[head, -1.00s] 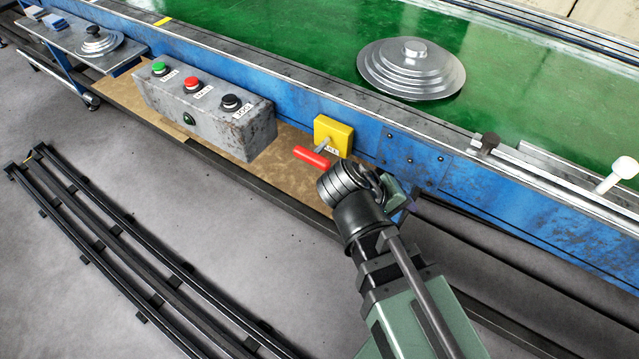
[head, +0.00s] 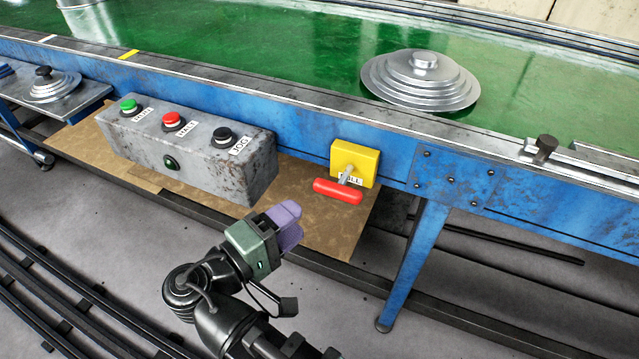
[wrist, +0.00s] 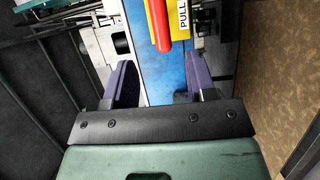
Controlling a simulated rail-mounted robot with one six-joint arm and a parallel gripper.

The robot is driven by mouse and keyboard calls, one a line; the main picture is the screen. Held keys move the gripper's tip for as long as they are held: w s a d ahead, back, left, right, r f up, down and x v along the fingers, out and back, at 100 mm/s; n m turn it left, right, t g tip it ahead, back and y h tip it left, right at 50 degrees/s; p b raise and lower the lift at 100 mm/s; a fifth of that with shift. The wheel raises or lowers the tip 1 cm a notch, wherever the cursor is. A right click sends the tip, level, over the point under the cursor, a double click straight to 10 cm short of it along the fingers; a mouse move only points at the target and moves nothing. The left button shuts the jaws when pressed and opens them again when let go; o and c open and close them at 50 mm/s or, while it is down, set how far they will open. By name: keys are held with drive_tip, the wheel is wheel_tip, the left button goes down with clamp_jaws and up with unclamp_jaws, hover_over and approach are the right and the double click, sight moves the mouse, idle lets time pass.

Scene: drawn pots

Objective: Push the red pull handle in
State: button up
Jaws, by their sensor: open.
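The red pull handle (head: 338,191) is a short bar on a metal stem, standing out from a yellow box (head: 355,162) on the blue conveyor side. My gripper (head: 289,225) is to the left of the handle and lower in the head view, apart from it, with purple fingers. In the wrist view my gripper (wrist: 155,85) is open and empty, its two purple fingers spread. The red handle (wrist: 158,22) shows beyond the fingertips at the top of that view, beside the yellow plate (wrist: 183,18) marked PULL.
A grey control box (head: 190,150) with green, red and black buttons is left of the handle. Stacked metal discs (head: 420,82) sit on the green belt (head: 250,50). A blue leg (head: 412,265) stands right of the handle. Black rails (head: 50,300) run along the floor.

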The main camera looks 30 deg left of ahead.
sight(331, 195)
drive_tip(key=x, duration=1)
drive_tip(key=shift+w+d, duration=0.2)
drive_tip(key=shift+w, duration=0.15)
clamp_jaws()
